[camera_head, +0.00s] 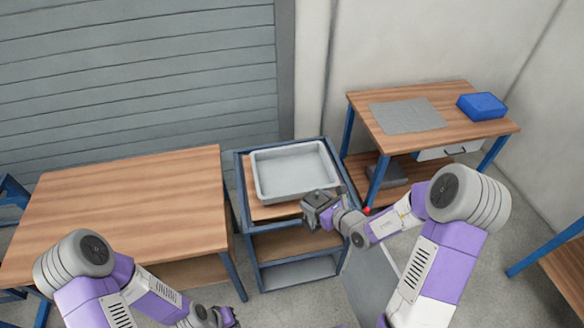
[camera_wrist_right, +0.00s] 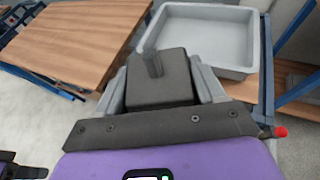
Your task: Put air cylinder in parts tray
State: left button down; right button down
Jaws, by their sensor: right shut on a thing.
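The air cylinder is a dark grey block with a short rod (camera_wrist_right: 160,82), held between the two fingers of my right gripper (camera_wrist_right: 160,95) in the right wrist view. In the head view the cylinder (camera_head: 317,200) and my right gripper (camera_head: 327,213) are at the near right corner of the parts tray. The parts tray (camera_head: 262,193) is a light grey, shallow, empty bin on top of a blue-framed cart. It also shows beyond the cylinder in the right wrist view (camera_wrist_right: 239,72). My left gripper (camera_head: 226,318) is low at the bottom edge, partly cut off, its jaws unclear.
A wide wooden table (camera_head: 125,205) stands left of the cart (camera_head: 290,243). A wooden bench (camera_head: 440,125) at the back right carries a grey mat (camera_head: 407,116) and a blue box (camera_head: 482,105). Part of another blue-framed table (camera_head: 565,265) is at the right edge.

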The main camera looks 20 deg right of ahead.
aim_at(293, 176)
jog(key=i, duration=0.9)
